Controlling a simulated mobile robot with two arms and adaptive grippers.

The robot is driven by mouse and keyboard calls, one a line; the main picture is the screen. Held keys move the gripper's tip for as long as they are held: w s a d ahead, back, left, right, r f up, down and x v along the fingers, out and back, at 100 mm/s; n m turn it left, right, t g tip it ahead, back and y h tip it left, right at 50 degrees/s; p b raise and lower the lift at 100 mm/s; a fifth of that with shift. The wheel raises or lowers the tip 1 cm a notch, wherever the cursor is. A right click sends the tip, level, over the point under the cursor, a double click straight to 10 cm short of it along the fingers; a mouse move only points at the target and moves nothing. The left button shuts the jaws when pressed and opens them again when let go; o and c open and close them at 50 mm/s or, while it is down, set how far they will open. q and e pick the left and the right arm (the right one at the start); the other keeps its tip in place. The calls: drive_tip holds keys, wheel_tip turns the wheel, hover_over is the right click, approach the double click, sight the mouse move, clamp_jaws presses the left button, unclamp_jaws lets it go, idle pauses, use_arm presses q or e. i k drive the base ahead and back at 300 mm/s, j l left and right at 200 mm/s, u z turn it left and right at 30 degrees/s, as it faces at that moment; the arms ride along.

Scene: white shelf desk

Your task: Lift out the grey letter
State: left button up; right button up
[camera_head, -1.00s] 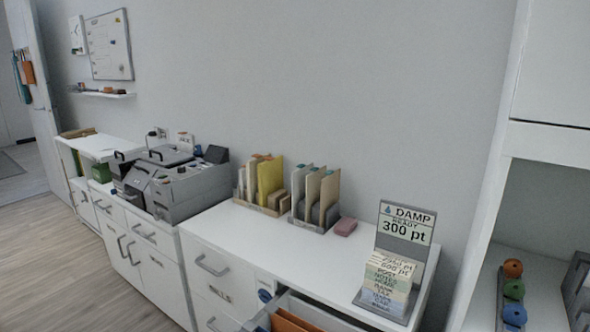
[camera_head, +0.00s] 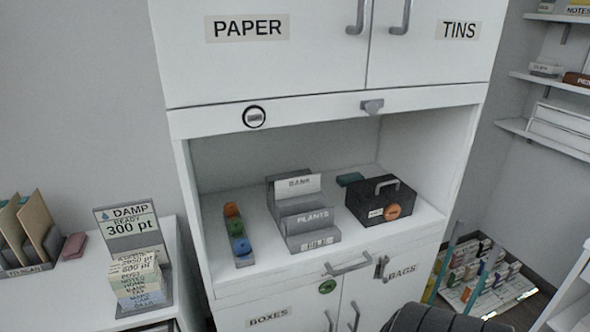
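No letter stands out clearly as the grey one. At the left, a file rack (camera_head: 28,268) on the low desk holds several tan and grey upright pieces.
In the niche, a tray of coloured round pieces (camera_head: 237,234) stands left of the rack and a black handled box (camera_head: 381,201) right of it. A teal block (camera_head: 349,179) lies behind. A DAMP card stand (camera_head: 131,259) and a pink block (camera_head: 74,246) are on the left desk.

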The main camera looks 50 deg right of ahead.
sight(297, 224)
drive_tip(key=z, duration=1.8)
drive_tip(key=i+l+u, duration=0.4)
drive_tip(key=l, duration=0.25)
